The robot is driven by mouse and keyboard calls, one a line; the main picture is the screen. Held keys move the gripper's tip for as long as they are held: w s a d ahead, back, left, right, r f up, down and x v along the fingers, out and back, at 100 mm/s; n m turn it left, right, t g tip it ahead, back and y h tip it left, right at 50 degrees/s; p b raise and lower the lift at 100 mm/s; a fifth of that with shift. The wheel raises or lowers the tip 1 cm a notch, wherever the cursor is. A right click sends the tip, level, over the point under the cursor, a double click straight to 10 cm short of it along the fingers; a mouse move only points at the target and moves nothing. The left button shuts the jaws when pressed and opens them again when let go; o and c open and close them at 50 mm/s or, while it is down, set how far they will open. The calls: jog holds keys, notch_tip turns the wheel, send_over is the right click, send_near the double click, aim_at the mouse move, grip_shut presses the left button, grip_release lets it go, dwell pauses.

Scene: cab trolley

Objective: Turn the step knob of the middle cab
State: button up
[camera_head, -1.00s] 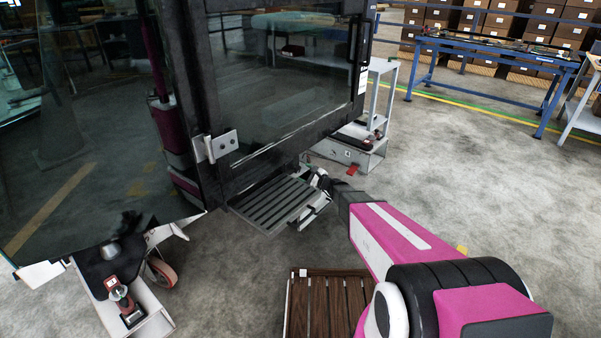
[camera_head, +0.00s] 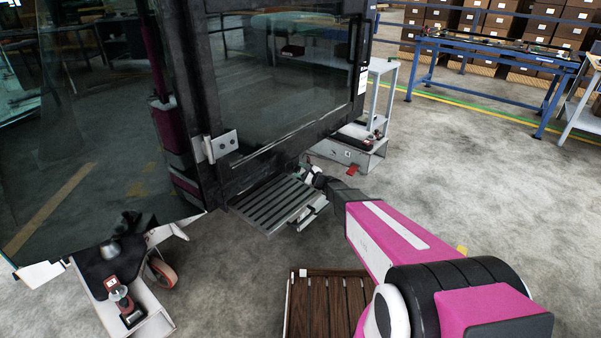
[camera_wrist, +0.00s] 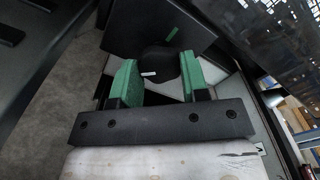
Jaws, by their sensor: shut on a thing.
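The step knob (camera_wrist: 160,68) is a dark, rounded knob with a small white mark, in the middle of the wrist view. My gripper (camera_wrist: 160,82) has green finger pads on the knob's left and right sides and is shut on it. In the head view my gripper (camera_head: 317,180) is small and partly hidden by my arm, beside the slatted step (camera_head: 275,202) below the cab (camera_head: 285,90). The knob itself cannot be made out in the head view.
A white trolley (camera_head: 352,152) stands behind the step. A brown slatted platform (camera_head: 328,308) lies in front of it. A white tray with a tool (camera_head: 122,300) is at lower left. A blue workbench (camera_head: 490,58) stands at the back. The floor at right is clear.

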jog(key=shift+n, duration=1.3)
jog(key=o, duration=0.9)
jog(key=shift+s+d, duration=0.1)
jog(key=v, duration=1)
jog(key=shift+s+d, duration=0.2)
